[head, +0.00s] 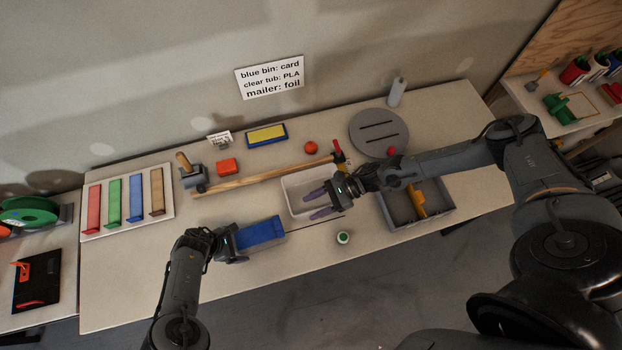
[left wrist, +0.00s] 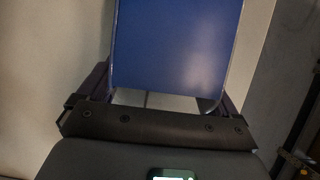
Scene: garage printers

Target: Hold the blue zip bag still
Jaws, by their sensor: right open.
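The blue zip bag (head: 262,231) lies near the table's front edge, left of centre. My left gripper (head: 238,243) is at its left end. In the left wrist view the blue bag (left wrist: 172,45) fills the space between the two fingers of my left gripper (left wrist: 165,98), one at each side. I cannot tell whether the fingers press on it. My right gripper (head: 311,205) is open, with its purple fingers pointing left over the pale clear tub (head: 289,190), right of the bag. It partly hides the tub, and nothing shows between its fingers.
A wooden bar (head: 265,177) lies behind the bag and tub. A grey tray (head: 437,211) with a yellow piece stands right of my right gripper. A small green-topped round item (head: 343,238) lies near the front edge. A board with coloured strips (head: 127,218) lies left.

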